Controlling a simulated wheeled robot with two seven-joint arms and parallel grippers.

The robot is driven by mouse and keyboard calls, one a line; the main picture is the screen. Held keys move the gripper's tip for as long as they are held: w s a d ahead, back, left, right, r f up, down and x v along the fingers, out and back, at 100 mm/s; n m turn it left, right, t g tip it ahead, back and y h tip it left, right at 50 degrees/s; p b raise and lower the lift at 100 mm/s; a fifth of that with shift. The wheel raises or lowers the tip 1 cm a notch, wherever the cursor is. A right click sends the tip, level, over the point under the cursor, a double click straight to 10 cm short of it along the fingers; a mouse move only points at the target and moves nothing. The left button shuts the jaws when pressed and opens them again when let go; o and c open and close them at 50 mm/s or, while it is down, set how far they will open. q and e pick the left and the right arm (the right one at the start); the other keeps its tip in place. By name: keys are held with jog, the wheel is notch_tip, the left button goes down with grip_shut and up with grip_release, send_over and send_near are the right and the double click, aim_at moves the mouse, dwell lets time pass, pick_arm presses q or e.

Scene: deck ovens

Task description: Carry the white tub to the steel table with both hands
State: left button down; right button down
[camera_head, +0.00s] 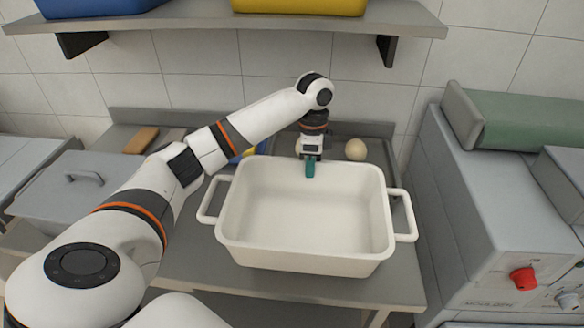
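The white tub (305,255) is a deep, empty rectangular basin with a loop handle on its left side (212,200) and another on its right side (404,215). It appears to stand level on the steel table (190,268). My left arm reaches across from the left, over the tub's far left part. My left gripper (310,168) points down at the middle of the tub's far rim, away from both handles. Its teal fingertips overlap the rim; whether they touch it, or are open or shut, I cannot tell. My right gripper is out of view.
A round pale item (356,150) and a brown block (141,140) lie at the back. A grey lidded container (75,190) stands left. A grey machine with a red knob (523,278) stands close on the right. A wall shelf (200,16) holds blue and yellow bins.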

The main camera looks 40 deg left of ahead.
aim_at(309, 188)
pick_arm(q)
notch_tip(309, 188, down, 7)
jog(key=shift+w+a+r+p, duration=0.15)
jog(key=shift+p, duration=0.45)
jog(key=shift+w+a+f, duration=0.1)
jog(key=shift+f, duration=0.4)
jog(key=c, duration=1.6)
grip_release()
jog(key=shift+f, duration=0.1)
jog(key=shift+c, duration=0.2)
notch_tip(309, 188, up, 12)
jog(key=b, duration=0.2)
jog(key=shift+w+a+b, duration=0.25)
jog(key=shift+w+b, duration=0.05)
jog(key=shift+w, duration=0.1)
